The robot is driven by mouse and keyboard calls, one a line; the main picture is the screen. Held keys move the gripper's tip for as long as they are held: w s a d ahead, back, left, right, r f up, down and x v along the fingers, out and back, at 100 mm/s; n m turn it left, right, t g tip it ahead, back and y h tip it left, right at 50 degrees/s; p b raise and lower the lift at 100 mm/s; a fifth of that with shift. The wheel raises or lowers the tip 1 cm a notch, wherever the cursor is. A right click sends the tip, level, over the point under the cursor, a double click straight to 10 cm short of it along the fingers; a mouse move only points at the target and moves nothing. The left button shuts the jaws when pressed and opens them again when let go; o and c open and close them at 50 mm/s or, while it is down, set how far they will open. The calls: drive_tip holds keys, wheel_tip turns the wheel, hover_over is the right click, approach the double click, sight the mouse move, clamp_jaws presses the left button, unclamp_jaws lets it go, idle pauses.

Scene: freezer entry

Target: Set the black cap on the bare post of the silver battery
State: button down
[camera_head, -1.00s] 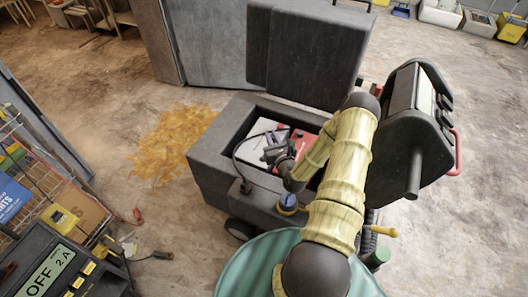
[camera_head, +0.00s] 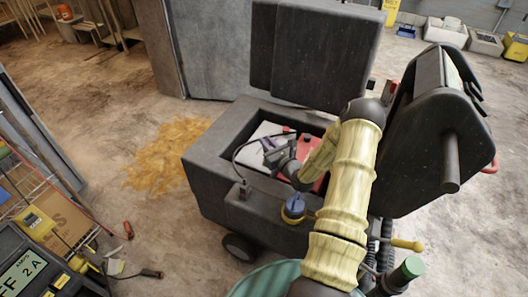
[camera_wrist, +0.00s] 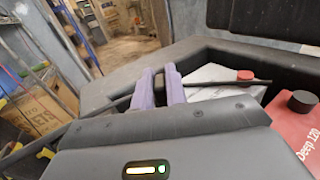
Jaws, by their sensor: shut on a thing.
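The silver battery (camera_head: 268,130) lies in the open dark compartment. In the wrist view the silver battery (camera_wrist: 207,76) is just beyond and right of my fingers, with a red cap (camera_wrist: 245,75) on one post. Its bare post is not visible. My gripper (camera_head: 272,152) is over the compartment, at the silver battery's near side. In the wrist view the purple fingers of my gripper (camera_wrist: 163,82) are shut on a small dark thing, apparently the black cap (camera_wrist: 161,84), mostly hidden. I cannot tell whether it touches the battery.
A red battery (camera_wrist: 296,128) with a black cap (camera_wrist: 302,102) sits to the right. A black cable (camera_wrist: 225,83) crosses behind my fingers. The compartment's rim (camera_head: 205,145) surrounds both batteries, and its raised lid (camera_head: 312,50) stands behind. A blue-topped knob (camera_head: 293,206) is in front.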

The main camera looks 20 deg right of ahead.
drive_tip(key=shift+w+a+f, duration=0.1)
drive_tip(key=shift+a+f, duration=0.05)
drive_tip(key=shift+f, duration=0.1)
drive_tip(key=shift+r, duration=0.1)
drive_tip(key=shift+p, duration=0.3)
drive_tip(key=shift+f+b, duration=1.1)
drive_tip(key=shift+f, duration=0.95)
drive_tip(key=shift+r+p, duration=0.1)
drive_tip(key=shift+p, duration=0.6)
drive_tip(key=shift+f, duration=0.35)
idle(0.3)
drive_tip(key=shift+r+p, duration=0.15)
drive_tip(key=shift+p, duration=0.25)
idle(0.6)
drive_tip(key=shift+p, duration=0.5)
idle(1.0)
